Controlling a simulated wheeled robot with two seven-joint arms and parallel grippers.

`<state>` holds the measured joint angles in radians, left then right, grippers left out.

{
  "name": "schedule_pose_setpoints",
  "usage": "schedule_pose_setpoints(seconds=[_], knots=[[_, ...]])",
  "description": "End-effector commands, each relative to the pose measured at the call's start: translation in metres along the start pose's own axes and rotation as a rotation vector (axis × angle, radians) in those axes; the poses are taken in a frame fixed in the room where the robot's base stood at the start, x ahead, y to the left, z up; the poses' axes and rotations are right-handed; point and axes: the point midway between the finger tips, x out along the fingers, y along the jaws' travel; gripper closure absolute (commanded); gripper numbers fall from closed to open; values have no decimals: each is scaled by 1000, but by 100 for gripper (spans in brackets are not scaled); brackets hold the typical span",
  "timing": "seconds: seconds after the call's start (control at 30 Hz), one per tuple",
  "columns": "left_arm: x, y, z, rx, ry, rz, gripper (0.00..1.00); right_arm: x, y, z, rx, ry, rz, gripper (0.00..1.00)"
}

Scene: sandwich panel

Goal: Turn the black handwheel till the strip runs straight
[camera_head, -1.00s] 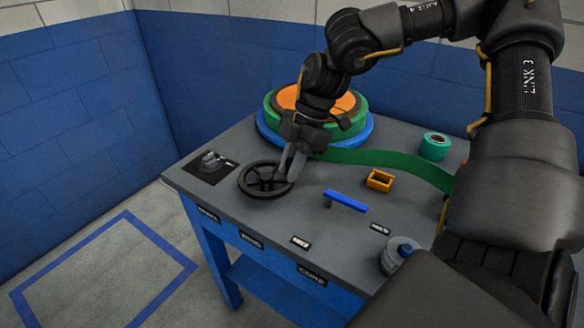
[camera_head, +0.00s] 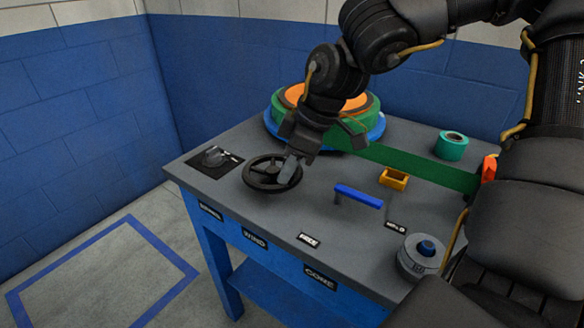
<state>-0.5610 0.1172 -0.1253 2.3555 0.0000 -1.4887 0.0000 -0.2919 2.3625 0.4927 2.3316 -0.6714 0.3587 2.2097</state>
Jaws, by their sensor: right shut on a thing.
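The black handwheel (camera_head: 262,181) lies flat near the left front of the grey bench top. My right gripper (camera_head: 290,168) reaches down from behind and is shut on the right part of the wheel's rim. The green strip (camera_head: 405,164) runs from the green and orange roll (camera_head: 362,104) on a blue disc at the back toward the right. It looks roughly straight where it shows. Its right end goes behind my arm, near an orange-red part (camera_head: 489,168). My left gripper is not in view.
A blue bar handle (camera_head: 359,196), a yellow block (camera_head: 394,178) and a teal roll (camera_head: 452,145) stand to the right. A grey knob with a blue top (camera_head: 421,254) is at the front right. A selector switch (camera_head: 215,158) sits left of the wheel.

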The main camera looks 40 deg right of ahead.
Motion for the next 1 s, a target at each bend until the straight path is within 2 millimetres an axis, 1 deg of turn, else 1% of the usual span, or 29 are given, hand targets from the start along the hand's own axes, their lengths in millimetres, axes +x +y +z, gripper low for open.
schedule_pose_setpoints(seconds=[0.03,0.47,0.5,0.63,0.67,0.9,1.0], knots=[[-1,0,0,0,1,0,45,2,-2,1,1,-3,-4,100],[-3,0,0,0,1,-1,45,1,-2,1,11,-3,1,100],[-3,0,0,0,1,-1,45,0,-2,1,11,-3,1,77],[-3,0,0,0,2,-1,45,0,-1,1,11,-2,2,60],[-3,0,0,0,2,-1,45,0,-1,1,12,-2,3,58],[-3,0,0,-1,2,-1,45,0,-1,0,12,-1,4,58],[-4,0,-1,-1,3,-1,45,-5,0,-1,12,1,6,58]])
